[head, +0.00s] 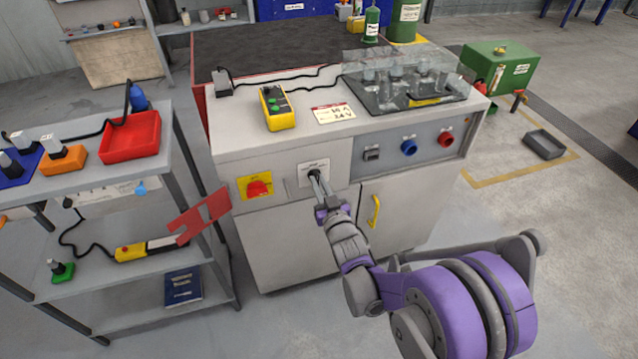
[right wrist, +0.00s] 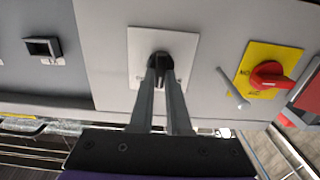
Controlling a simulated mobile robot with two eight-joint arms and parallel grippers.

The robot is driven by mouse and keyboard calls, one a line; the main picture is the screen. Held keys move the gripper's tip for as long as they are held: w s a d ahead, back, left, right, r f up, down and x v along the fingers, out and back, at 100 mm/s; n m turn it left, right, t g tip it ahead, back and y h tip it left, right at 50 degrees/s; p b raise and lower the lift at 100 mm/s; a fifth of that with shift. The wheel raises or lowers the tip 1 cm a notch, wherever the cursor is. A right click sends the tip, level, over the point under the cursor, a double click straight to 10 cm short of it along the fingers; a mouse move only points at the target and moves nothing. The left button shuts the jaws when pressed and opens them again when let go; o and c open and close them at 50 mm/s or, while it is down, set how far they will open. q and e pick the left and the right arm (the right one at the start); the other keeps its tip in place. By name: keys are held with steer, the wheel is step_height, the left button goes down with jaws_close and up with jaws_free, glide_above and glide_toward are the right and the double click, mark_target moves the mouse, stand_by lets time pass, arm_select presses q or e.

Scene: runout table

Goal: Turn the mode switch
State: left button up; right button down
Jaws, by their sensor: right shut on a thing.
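The mode switch is a small black knob (right wrist: 159,60) on a white plate (right wrist: 135,47) on the grey cabinet's front panel. In the head view the plate (head: 304,168) sits in the upper front panel, and the knob is mostly hidden by my fingertips. My right gripper (head: 317,180) reaches up to it from the front. In the right wrist view its two fingers (right wrist: 160,80) are shut on the knob, one on each side. The plate's lettering is too small to read. My left gripper is not in view.
A red rotary switch on a yellow plate (head: 257,187) is left of the mode switch. A blue knob (head: 409,147) and a red knob (head: 446,138) are to the right. A yellow handle (head: 375,211) juts out below. A shelf rack (head: 92,190) stands left.

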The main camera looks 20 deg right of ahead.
steer(key=c, duration=0.9)
jaws_free()
steer(key=shift+s, duration=0.1)
steer(key=s, duration=1)
steer(key=shift+s+d, duration=0.15)
steer(key=shift+s, duration=0.2)
